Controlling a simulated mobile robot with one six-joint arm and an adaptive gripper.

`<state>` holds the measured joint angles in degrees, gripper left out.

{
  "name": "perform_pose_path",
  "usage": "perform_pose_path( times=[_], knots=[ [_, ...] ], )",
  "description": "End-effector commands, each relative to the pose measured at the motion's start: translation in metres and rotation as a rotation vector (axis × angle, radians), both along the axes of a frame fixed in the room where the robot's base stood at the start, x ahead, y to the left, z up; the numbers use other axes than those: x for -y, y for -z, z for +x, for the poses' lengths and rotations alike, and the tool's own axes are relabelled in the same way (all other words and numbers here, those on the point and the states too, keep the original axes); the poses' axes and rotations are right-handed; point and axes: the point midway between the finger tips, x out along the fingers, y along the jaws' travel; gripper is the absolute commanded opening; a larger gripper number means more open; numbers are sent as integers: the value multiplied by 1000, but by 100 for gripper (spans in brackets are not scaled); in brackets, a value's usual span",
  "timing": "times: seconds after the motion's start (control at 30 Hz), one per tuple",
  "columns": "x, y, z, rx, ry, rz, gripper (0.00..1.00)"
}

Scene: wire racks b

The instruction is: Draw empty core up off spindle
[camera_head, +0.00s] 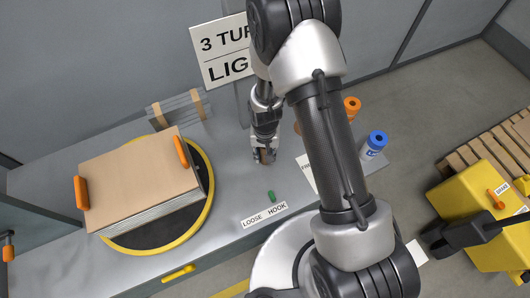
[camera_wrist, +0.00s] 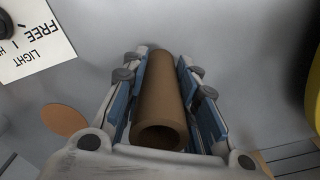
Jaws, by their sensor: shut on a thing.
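The empty core (camera_wrist: 158,100) is a brown cardboard tube with its open end toward the wrist camera. My gripper (camera_wrist: 162,64) has its blue-padded fingers along both sides of the tube, shut on it. In the head view my gripper (camera_head: 264,153) points down over the grey bench, with a little of the brown core showing between its fingers. I cannot make out the spindle in either view; the core and my arm hide that spot. I cannot tell whether the core is still around it.
A yellow-rimmed turntable (camera_head: 208,208) at left bears a brown-topped stack (camera_head: 135,180) with orange handles. A green piece (camera_head: 271,196) lies by the LOOSE HOOK label (camera_head: 264,214). A blue-topped container (camera_head: 375,142) and an orange-topped one (camera_head: 352,106) stand right. A sign (camera_head: 222,50) rises behind.

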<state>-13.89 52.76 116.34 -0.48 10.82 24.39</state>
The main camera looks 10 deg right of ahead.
Motion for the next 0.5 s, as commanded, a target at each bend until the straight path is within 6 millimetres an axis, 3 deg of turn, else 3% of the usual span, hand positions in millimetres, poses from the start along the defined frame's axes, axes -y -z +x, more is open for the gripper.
perform_pose_path(
  times=[0.1,0.5],
  knots=[
    [0,0,0,-1,0,0,0],
    [0,-9,0,-1,0,0,0]
  ],
)
